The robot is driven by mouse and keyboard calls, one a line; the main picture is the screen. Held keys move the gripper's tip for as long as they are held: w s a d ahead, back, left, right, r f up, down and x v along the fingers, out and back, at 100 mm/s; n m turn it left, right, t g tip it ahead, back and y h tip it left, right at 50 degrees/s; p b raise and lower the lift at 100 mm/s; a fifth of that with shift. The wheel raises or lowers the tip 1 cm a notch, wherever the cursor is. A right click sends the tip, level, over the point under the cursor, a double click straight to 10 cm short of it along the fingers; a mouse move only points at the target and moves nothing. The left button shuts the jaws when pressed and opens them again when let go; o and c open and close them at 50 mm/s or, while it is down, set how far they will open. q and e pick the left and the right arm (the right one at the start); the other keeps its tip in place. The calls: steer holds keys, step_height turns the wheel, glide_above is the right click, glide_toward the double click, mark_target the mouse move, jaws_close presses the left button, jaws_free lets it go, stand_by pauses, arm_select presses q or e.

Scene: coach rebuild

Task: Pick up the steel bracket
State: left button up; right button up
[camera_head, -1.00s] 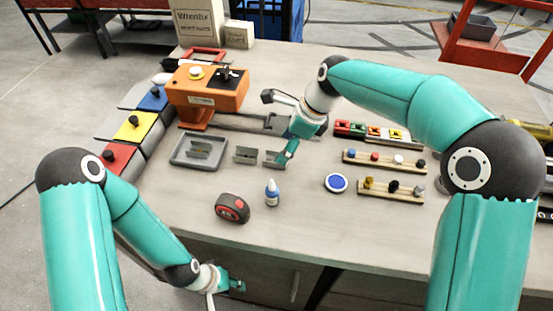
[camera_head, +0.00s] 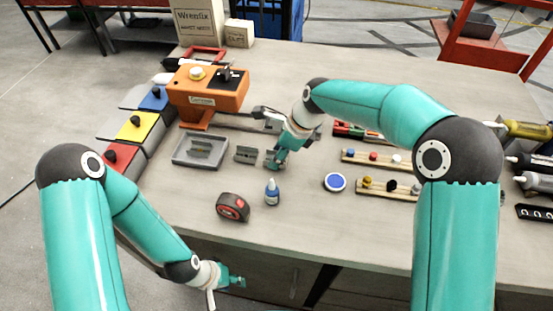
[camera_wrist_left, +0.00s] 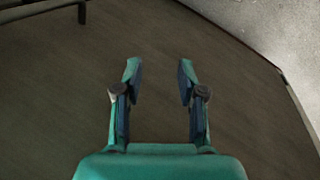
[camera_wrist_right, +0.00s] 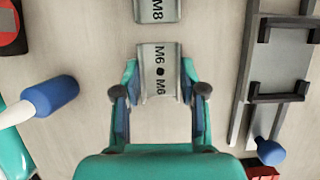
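A steel bracket (camera_wrist_right: 160,72) marked M6 lies on the bench. In the head view, that bracket (camera_head: 270,154) is partly hidden by my right gripper (camera_head: 278,161). In the right wrist view, my right gripper (camera_wrist_right: 159,70) is open, with a fingertip on each side of the bracket; I cannot tell whether they touch it. A second bracket (camera_head: 246,155) lies just to the left, and its M8 mark (camera_wrist_right: 157,10) shows at the top of the right wrist view. My left gripper (camera_head: 236,282) is open and empty (camera_wrist_left: 159,75), low in front of the bench.
A grey tray (camera_head: 178,161) holding a metal piece stands left of the brackets. A glue bottle (camera_head: 272,193) and tape measure (camera_head: 233,207) stand in front. An orange machine (camera_head: 207,92) is behind. A grey rail fixture (camera_wrist_right: 245,80) runs beside my right gripper.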

steer(key=c, duration=0.4)
steer(key=shift+r, duration=0.1)
